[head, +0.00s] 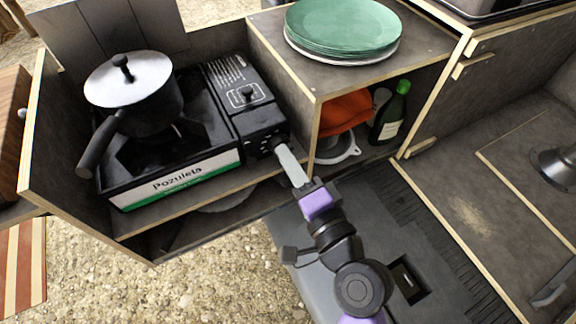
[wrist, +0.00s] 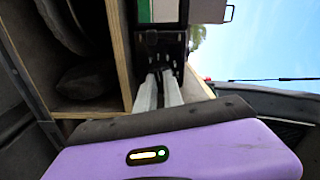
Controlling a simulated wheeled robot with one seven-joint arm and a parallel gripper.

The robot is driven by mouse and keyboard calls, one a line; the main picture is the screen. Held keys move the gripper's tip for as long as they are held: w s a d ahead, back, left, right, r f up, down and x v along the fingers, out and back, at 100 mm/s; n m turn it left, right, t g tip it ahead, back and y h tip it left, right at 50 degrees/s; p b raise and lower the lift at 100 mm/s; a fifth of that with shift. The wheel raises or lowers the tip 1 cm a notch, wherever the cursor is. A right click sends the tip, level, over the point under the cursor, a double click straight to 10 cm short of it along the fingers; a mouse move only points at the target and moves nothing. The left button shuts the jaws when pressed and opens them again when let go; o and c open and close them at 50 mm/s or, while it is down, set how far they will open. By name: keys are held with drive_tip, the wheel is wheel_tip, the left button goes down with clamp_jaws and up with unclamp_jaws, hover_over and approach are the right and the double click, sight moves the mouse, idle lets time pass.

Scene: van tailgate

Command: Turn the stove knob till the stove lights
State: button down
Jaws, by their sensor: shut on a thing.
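The black camping stove (head: 220,92) stands on a shelf of the wooden unit, with a white and green "Pozuleta" label on its front. A lidded dark pot (head: 147,117) with a pale lid sits on its burner, which is mostly hidden. The stove knob is at the front right of the stove, largely hidden by my fingers. My gripper (head: 281,148) reaches it from the front right, its pale fingers shut on the knob. In the wrist view, the two fingers (wrist: 159,82) close together at the dark stove front (wrist: 160,48).
Green plates (head: 343,25) are stacked on the cabinet right of the stove. Below them, an orange item (head: 344,112), a white container and a green bottle (head: 390,113) fill the compartment close to my gripper. Wooden panel edges border the stove. Gravel ground lies in front.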

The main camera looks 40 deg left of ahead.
drive_tip(key=shift+f+n+b, duration=0.2)
drive_tip(key=shift+n+b, duration=1.25)
drive_tip(key=shift+n, duration=0.45)
drive_tip(key=c, duration=1.5)
unclamp_jaws()
drive_tip(key=shift+r, duration=0.1)
drive_tip(key=shift+o, duration=0.2)
drive_tip(key=v, duration=0.7)
drive_tip(key=shift+s+d, duration=0.15)
drive_tip(key=shift+d, duration=0.2)
